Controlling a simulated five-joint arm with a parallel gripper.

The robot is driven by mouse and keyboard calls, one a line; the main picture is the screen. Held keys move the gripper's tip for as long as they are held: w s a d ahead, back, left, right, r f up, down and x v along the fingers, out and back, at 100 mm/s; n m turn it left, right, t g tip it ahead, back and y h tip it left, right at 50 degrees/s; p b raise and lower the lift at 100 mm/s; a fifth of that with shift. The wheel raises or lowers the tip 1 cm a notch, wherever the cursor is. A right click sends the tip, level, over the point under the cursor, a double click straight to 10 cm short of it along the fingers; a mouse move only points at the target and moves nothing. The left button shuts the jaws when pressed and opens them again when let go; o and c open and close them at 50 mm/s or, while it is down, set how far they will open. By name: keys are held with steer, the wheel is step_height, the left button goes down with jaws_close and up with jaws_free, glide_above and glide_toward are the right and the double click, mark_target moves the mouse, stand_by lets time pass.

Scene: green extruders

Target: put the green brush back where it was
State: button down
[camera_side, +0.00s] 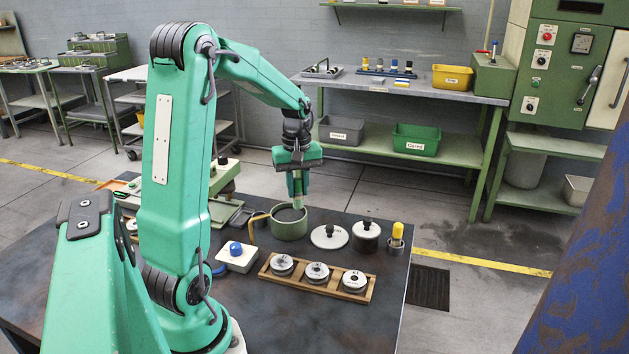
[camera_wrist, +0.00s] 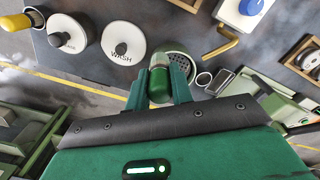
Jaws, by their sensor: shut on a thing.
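My gripper (camera_side: 297,182) points down over the green round pot (camera_side: 289,229) and is shut on the green brush (camera_side: 298,200). The brush hangs upright, its pale lower end at the pot's mouth; I cannot tell whether it is inside or just above. In the wrist view the brush (camera_wrist: 161,84) shows as a rounded green end between the fingers, with the pot (camera_wrist: 186,57) and its perforated inside partly hidden behind it. A yellow-handled brush (camera_side: 397,232) stands in a small cup at the table's right.
A white round lid marked WASH (camera_wrist: 123,45) and a jar with a black-knobbed lid (camera_side: 366,236) stand right of the pot in the side view. A wooden rack (camera_side: 300,283) of round pieces and a white block with a blue knob (camera_side: 237,257) lie nearer. Two small rings (camera_wrist: 212,80) are beside the pot.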

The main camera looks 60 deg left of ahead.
steer(key=shift+s+a+n, duration=0.5)
steer(key=shift+a, duration=0.15)
steer(key=shift+s+a+n, duration=0.45)
steer(key=shift+a+n, duration=0.05)
steer(key=shift+a, duration=0.15)
steer(key=shift+s+a+f, duration=0.8)
steer(key=shift+a+f, duration=0.95)
steer(key=shift+f, duration=0.1)
steer(key=shift+s+a+f, duration=0.85)
steer(key=shift+a+f, duration=0.85)
steer(key=shift+f, duration=0.1)
steer(key=shift+s+a+f, duration=0.8)
steer(key=shift+a+f, duration=0.95)
steer(key=shift+f, duration=0.1)
steer(key=shift+f, duration=0.1)
steer(key=c, duration=1.2)
jaws_free()
steer(key=shift+c, duration=0.2)
step_height(320, 180, up, 12)
